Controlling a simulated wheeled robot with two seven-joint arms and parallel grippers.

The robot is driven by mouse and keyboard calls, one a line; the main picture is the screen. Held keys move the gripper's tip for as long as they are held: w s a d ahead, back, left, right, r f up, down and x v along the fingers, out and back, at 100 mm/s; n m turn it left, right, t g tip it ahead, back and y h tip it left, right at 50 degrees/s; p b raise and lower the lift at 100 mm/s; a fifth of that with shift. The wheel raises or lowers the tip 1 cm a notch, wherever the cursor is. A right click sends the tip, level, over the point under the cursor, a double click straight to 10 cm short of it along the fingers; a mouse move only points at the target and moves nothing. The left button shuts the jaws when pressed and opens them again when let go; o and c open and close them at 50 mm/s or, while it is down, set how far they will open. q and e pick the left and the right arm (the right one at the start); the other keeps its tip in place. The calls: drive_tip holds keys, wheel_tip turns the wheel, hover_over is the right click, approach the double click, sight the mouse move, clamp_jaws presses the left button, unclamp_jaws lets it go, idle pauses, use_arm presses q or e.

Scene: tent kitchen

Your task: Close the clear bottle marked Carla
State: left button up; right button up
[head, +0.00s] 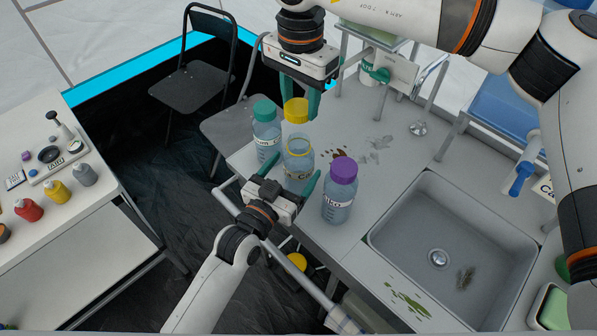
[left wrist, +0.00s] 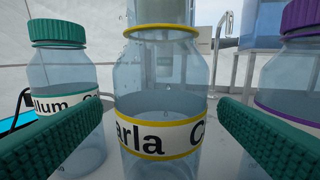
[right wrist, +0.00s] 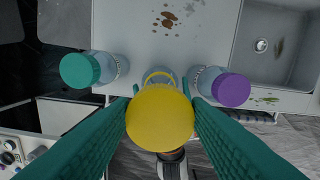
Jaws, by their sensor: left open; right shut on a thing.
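The clear bottle marked Carla (head: 299,162) stands uncapped on the counter, with a yellow ring at its open mouth; its yellow-edged label shows in the left wrist view (left wrist: 160,132). My left gripper (head: 290,185) is open, its fingers on either side of the bottle's lower body. My right gripper (head: 298,95) is shut on the yellow cap (head: 296,110) and holds it above the bottle. In the right wrist view the cap (right wrist: 160,117) hides most of the bottle, and part of the yellow neck ring (right wrist: 160,77) shows past its edge.
A green-capped bottle (head: 266,130) stands close on the left and a purple-capped bottle (head: 340,190) close on the right. The sink (head: 440,240) is farther right. The counter's front edge is near my left gripper.

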use_arm(q)
drive_tip(key=shift+x, duration=2.1)
drive_tip(key=c, duration=1.4)
drive_tip(key=shift+c, duration=0.3)
use_arm(e)
drive_tip(key=shift+f, duration=2.5)
